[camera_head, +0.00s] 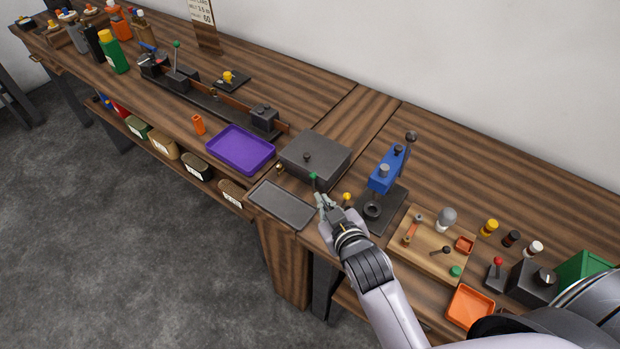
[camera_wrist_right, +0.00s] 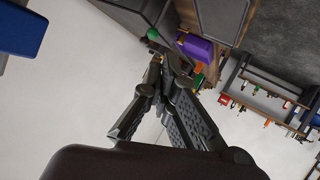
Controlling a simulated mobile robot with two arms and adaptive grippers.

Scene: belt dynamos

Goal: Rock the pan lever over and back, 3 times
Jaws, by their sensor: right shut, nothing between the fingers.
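The pan lever, a short lever with a green knob (camera_head: 313,176), stands at the front edge of the square dark grey box (camera_head: 318,155), by the shallow grey pan (camera_head: 280,207). The green knob also shows in the right wrist view (camera_wrist_right: 153,34), just beyond the fingertips. My right gripper (camera_head: 321,199) is shut and empty, just in front of the lever in the head view. Whether a fingertip touches the lever I cannot tell. The lever's lower part is hard to make out. My left gripper is not in view.
A blue press (camera_head: 386,172) stands close to the right of my gripper, with a yellow knob (camera_head: 347,197) between them. A purple tray (camera_head: 240,149) lies to the left. A wooden board (camera_head: 430,262) with small parts lies at the right. The bench behind the grey box is clear.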

